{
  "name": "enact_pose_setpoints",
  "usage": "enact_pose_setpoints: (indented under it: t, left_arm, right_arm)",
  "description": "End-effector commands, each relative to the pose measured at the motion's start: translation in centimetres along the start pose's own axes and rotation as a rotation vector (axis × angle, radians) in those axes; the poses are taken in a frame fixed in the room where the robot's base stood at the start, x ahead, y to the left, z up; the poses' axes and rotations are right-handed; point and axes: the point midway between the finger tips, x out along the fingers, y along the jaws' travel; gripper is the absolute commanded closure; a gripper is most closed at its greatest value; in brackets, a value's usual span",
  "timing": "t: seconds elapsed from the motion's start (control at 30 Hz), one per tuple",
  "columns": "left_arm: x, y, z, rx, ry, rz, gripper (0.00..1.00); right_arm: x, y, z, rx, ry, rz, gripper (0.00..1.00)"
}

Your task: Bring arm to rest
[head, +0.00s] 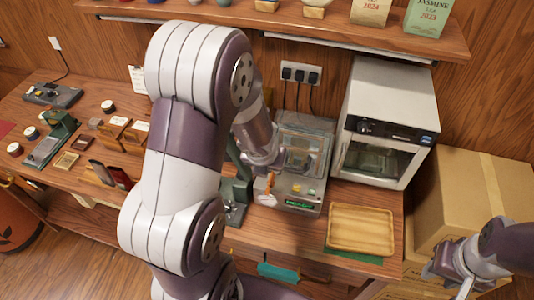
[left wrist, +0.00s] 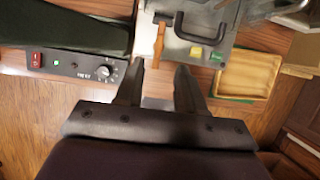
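My left arm fills the middle of the head view and reaches over the bench. Its gripper is largely hidden there behind my arm links. In the left wrist view my left gripper (left wrist: 158,78) is open, with a gap and nothing held between its two dark fingers. A machine with a clear cover (head: 303,150) and an orange-brown handle (left wrist: 158,45) lies just beyond the fingertips. My right gripper (head: 448,282) is at the lower right of the head view, in front of the cardboard boxes. Its fingers look apart and empty.
A wooden tray (head: 360,230) lies on a green mat right of the machine. A white oven (head: 385,120) stands behind it. A large cardboard box (head: 470,195) is at the right. Small tins and wooden stands crowd the left bench. A shelf (head: 330,28) runs above.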

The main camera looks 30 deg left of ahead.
Motion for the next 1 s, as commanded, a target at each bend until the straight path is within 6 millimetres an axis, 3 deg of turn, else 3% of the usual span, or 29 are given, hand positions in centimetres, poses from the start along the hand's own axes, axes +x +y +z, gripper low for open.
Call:
enact_pose_setpoints:
  t: [0.03, 0.13, 0.67, 0.77, 0.87, 1.0]
  left_arm:
    - [-1.1, 0.0, 0.2, 0.000, -0.001, 0.000, 0.62]
    - [-1.7, 0.0, 0.1, 0.000, -0.001, 0.000, 0.62]
    - [-1.6, 0.0, 0.0, 0.003, -0.001, 0.000, 0.62]
    - [-1.6, -0.3, 0.0, 0.118, -0.002, -0.014, 0.62]
    - [-1.9, -1.8, -0.9, 0.658, -0.006, -0.096, 0.62]
    - [-2.2, -4.8, -5.5, 1.890, -0.082, -0.292, 0.62]
  right_arm:
    - [-0.9, 0.0, -0.1, 0.000, 0.000, 0.000, 0.62]
    - [-1.1, 0.0, -0.1, 0.000, 0.000, 0.000, 0.62]
    - [-1.0, 0.0, -0.1, 0.000, 0.000, 0.000, 0.62]
    - [-1.0, 0.0, -0.1, 0.000, 0.000, 0.000, 0.62]
    - [-1.0, 0.0, -0.1, 0.000, 0.000, 0.000, 0.62]
    - [1.5, 0.0, 0.2, 0.000, 0.000, 0.000, 0.62]
